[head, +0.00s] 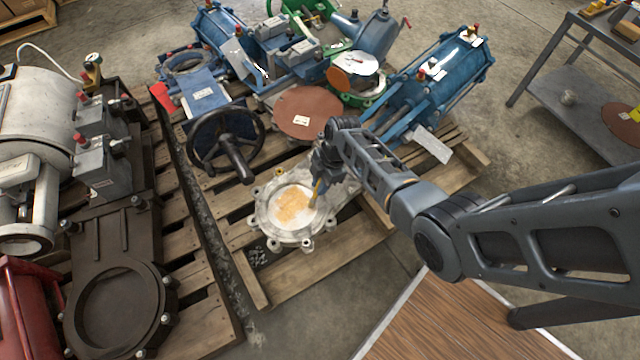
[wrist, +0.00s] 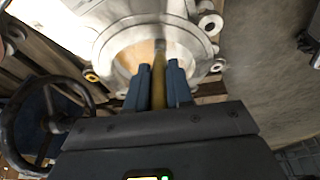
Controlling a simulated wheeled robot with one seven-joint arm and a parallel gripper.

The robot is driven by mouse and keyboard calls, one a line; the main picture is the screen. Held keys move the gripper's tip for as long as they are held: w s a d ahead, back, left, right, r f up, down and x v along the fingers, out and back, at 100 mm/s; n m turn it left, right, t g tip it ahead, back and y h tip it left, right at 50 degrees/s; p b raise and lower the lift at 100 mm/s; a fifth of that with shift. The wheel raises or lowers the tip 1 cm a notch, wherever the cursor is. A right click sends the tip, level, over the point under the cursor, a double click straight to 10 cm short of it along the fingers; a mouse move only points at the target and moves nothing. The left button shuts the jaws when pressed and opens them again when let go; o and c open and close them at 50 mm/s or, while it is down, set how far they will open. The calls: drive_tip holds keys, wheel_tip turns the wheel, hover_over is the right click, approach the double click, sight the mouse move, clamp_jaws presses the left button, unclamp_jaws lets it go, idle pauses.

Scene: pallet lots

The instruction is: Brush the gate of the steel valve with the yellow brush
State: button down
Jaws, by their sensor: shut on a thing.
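The steel valve (head: 262,215) lies on a wooden pallet in the middle of the head view, a pale round flange with bolt lugs around its rim. Its gate (head: 291,205) is the round face inside the ring, pale with a tan-orange patch. My gripper (head: 320,178) is above the right side of the ring, pointing down. It is shut on the yellow brush (head: 318,188), whose handle also shows between the fingers in the wrist view (wrist: 158,80). The brush tip is at the gate's right edge; I cannot tell whether it touches. The valve ring fills the top of the wrist view (wrist: 112,42).
A black handwheel (head: 226,140) stands close left of the valve. A brown disc (head: 305,112) and blue valves (head: 440,80) lie behind it. A dark gate valve (head: 115,300) sits on the left pallet. A grey trolley (head: 580,95) stands at right. Bare floor lies at right.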

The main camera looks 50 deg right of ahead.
drive_tip(key=a+p, duration=0.1)
drive_tip(key=a, duration=0.2)
drive_tip(key=shift+s+a+f, duration=0.1)
drive_tip(key=shift+s+a, duration=0.05)
idle(2.0)
wheel_tip(320, 180, up, 6)
drive_tip(key=p, duration=0.5)
drive_tip(key=shift+a, duration=0.25)
drive_tip(key=shift+p, duration=0.3)
